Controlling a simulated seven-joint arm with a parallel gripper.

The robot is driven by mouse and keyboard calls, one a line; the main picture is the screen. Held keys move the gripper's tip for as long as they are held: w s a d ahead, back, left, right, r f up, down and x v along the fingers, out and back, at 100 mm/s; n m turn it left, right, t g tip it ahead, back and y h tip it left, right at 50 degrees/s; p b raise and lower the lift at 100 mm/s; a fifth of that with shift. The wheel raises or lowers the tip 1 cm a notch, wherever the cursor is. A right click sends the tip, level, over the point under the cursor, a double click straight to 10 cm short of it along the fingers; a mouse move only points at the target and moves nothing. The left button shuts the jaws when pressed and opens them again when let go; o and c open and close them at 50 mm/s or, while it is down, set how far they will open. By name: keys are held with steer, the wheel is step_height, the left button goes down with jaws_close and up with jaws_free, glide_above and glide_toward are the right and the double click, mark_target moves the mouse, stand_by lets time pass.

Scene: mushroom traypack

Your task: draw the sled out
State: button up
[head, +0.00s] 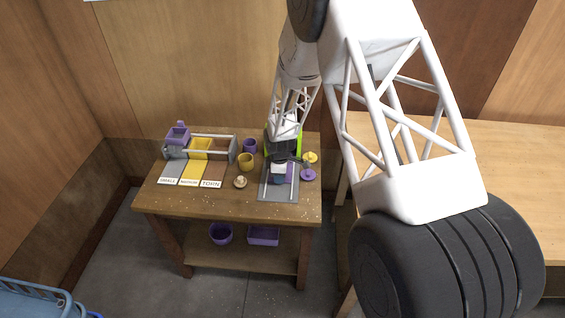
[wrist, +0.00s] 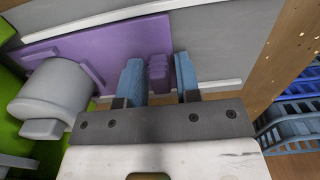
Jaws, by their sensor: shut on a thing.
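The sled is a flat purple plate (wrist: 105,50) lying on a grey bed (wrist: 225,45) between pale rails in the wrist view. A ribbed purple grip (wrist: 158,72) stands up from it. My gripper (wrist: 159,62) has its blue fingers on either side of this grip and is shut on it. In the head view, my gripper (head: 280,163) is over the grey railed board (head: 277,196) at the table's right side. The arm and gripper hide much of the sled there.
A green body (wrist: 30,150) and a grey cylinder (wrist: 55,95) stand close left of my fingers in the wrist view. Labelled bins (head: 199,149) stand further left.

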mark_target(277, 199)
steer(key=shift+s+f, duration=0.2)
steer(key=shift+s, duration=1.35)
steer(key=shift+s+f, duration=0.25)
steer(key=shift+s, duration=1.35)
steer(key=shift+s+f, duration=0.2)
steer(key=shift+s, duration=1.35)
steer(key=o, duration=0.7)
steer(key=shift+r, duration=0.15)
steer(key=shift+w+r, duration=0.2)
steer(key=shift+r, duration=1.05)
steer(key=shift+w+r, duration=0.2)
steer(key=shift+r, duration=1)
steer(key=shift+r, duration=0.15)
